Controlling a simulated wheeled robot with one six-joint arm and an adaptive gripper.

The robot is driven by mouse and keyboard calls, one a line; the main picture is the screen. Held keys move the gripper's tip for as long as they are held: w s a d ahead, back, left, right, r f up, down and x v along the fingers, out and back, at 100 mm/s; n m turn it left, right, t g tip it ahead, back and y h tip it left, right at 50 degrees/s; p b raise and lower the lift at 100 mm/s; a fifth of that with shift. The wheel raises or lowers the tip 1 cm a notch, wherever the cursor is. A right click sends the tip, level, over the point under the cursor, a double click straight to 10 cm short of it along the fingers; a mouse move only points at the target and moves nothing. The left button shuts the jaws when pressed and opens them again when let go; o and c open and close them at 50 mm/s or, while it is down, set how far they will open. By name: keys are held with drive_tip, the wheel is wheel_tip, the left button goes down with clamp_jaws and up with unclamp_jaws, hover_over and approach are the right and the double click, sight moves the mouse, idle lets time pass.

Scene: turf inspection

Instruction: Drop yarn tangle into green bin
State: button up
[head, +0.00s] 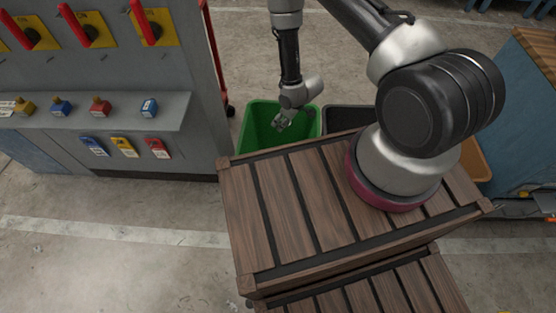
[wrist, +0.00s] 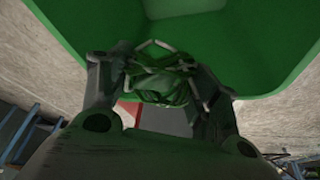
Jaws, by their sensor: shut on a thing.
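The green bin (head: 261,130) stands on the floor just beyond the wooden crate, with its inside facing up. My gripper (head: 284,123) hangs over the bin's opening in the head view. In the wrist view the gripper (wrist: 162,88) is shut on the yarn tangle (wrist: 165,72), a loose knot of dull green-grey strands between the two fingers. Behind the tangle, the green bin (wrist: 220,50) fills the upper part of the wrist view. In the head view the tangle is too small to make out clearly.
A black bin (head: 345,119) stands right of the green one, and an orange bin (head: 478,165) is partly hidden further right. A grey panel (head: 165,60) with red levers stands at left. The slatted wooden crate (head: 268,215) is in front.

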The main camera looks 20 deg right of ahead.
drive_tip(key=shift+s+a+f, duration=0.1)
drive_tip(key=shift+a+f, duration=0.1)
drive_tip(key=shift+f, duration=3.2)
drive_tip(key=o, duration=1)
drive_tip(key=v, duration=1.2)
drive_tip(key=shift+d, duration=0.15)
